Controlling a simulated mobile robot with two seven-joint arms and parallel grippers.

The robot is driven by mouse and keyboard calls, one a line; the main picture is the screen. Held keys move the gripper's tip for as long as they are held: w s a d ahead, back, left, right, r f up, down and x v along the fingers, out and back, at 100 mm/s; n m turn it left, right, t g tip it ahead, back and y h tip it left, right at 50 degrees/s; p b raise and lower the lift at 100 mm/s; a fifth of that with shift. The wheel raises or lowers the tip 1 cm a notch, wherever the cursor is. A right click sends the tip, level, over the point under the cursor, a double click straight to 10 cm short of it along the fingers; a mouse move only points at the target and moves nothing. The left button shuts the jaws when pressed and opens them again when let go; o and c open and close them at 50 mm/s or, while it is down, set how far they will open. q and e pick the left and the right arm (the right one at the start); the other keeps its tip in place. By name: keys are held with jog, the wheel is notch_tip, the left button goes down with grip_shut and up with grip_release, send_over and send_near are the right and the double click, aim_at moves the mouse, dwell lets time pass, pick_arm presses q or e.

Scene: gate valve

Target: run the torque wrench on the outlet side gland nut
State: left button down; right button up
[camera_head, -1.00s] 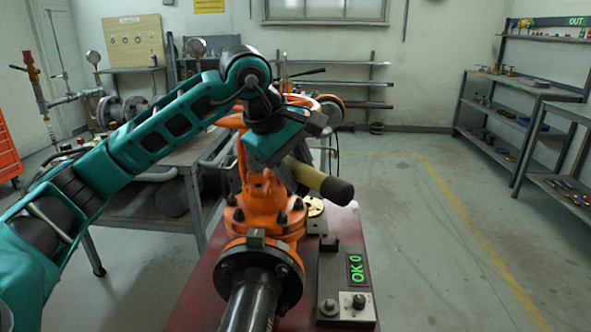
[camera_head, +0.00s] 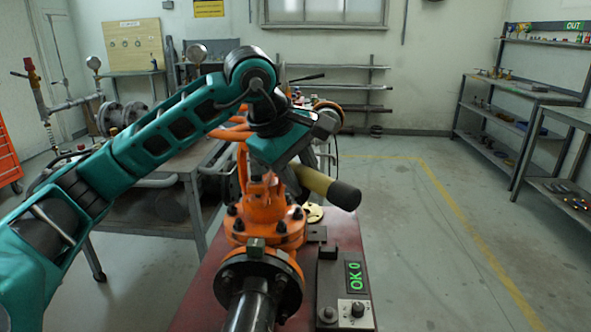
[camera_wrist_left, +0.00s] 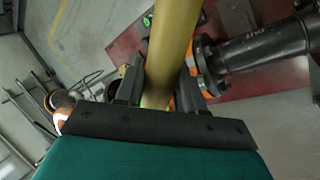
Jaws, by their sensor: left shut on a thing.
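My left gripper (camera_head: 298,172) is shut on a thick tan-yellow bar with a black end, which looks like the torque wrench (camera_head: 315,181). The bar slants down to the right over the valve. In the left wrist view the yellow bar (camera_wrist_left: 172,45) runs between my left fingers (camera_wrist_left: 158,88). The orange gate valve (camera_head: 265,218) stands below and left of the bar, with a dark flanged pipe (camera_head: 252,305) at its near side. The gland nuts and the wrench's working end are hidden behind my arm and hand. My right gripper is not in view.
The valve stands on a dark red bench (camera_head: 205,290). A grey box with a green "OK 0" display (camera_head: 353,277) sits right of the pipe. A steel table (camera_head: 150,215) stands at left, shelves (camera_head: 500,125) at right. The floor between is clear.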

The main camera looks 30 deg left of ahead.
aim_at(358, 200)
pick_arm(q)
jog(key=shift+s+d+r+p, duration=0.15)
jog(key=shift+s+d, duration=0.4)
jog(key=shift+d, duration=1.4)
jog(key=shift+s+d+p, duration=0.15)
jog(key=shift+s+d, duration=0.4)
jog(key=shift+d, duration=1.4)
jog(key=shift+s+d+r+p, duration=0.15)
jog(key=shift+s+d, duration=0.4)
jog(key=shift+d, duration=1.4)
jog(key=shift+d+f, duration=0.15)
jog(key=shift+d, duration=0.05)
